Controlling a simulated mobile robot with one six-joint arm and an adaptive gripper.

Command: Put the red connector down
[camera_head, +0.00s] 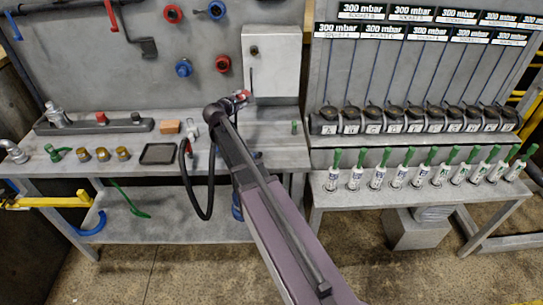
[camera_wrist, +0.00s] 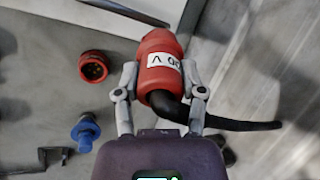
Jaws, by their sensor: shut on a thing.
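The red connector (camera_wrist: 161,68) has a white label with partly readable lettering and a black cable trailing to the right in the wrist view. My gripper (camera_wrist: 163,82) is shut on it, one finger on each side. In the head view my gripper (camera_head: 232,101) is in front of the lower part of the back panel, above the left workbench and just left of the white box. The red connector (camera_head: 243,95) shows there only as a small red patch, and the arm hides much of it.
A red socket (camera_head: 223,63) and a blue socket (camera_head: 183,68) are on the back panel. The left workbench (camera_head: 275,140) has some bare top right of my arm. A brown block (camera_head: 169,127) and a dark tray (camera_head: 158,153) lie to the left. A white box (camera_head: 272,60) hangs behind.

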